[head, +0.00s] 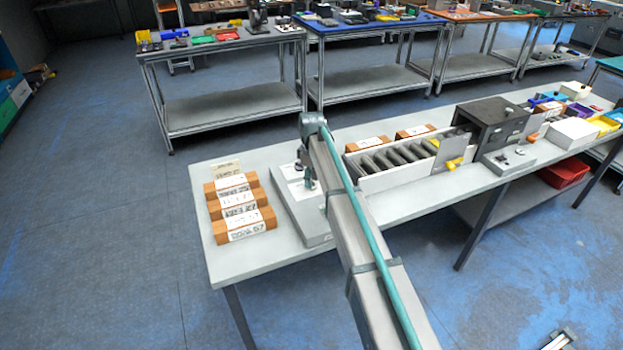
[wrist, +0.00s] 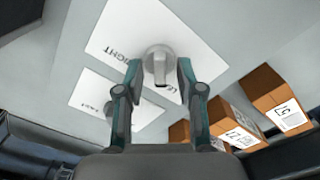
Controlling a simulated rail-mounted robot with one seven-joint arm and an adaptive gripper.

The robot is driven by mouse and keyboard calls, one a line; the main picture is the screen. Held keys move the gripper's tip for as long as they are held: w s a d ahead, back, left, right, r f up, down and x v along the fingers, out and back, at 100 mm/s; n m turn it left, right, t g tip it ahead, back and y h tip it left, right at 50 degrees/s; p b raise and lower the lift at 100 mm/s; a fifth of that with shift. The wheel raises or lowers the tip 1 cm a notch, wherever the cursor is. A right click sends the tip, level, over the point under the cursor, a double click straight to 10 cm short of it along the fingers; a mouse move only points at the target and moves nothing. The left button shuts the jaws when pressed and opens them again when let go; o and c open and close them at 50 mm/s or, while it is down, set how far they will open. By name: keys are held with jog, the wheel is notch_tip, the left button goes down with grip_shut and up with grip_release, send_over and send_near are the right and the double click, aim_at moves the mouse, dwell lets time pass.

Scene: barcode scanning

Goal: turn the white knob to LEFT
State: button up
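The white knob (wrist: 160,60) shows in the wrist view, a round base with a raised bar pointing toward the bottom of that picture. It sits on a white card with the word RIGHT on its left side and a partly hidden word starting with L on its lower right. My gripper (wrist: 158,68) is open, with one finger on each side of the knob and a gap visible on both sides. In the head view my gripper (head: 308,186) is over the grey panel (head: 313,228) on the table; the knob cannot be made out there.
A second white card (wrist: 100,100) lies beside the knob's card. Several brown boxes with labels (head: 240,208) stand left of the panel. A white conveyor tray with dark rollers (head: 400,180) and a dark scanner box (head: 492,122) stand to the right.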

jog(key=shift+r, duration=0.1)
notch_tip(320, 180, up, 12)
dwell(0.5)
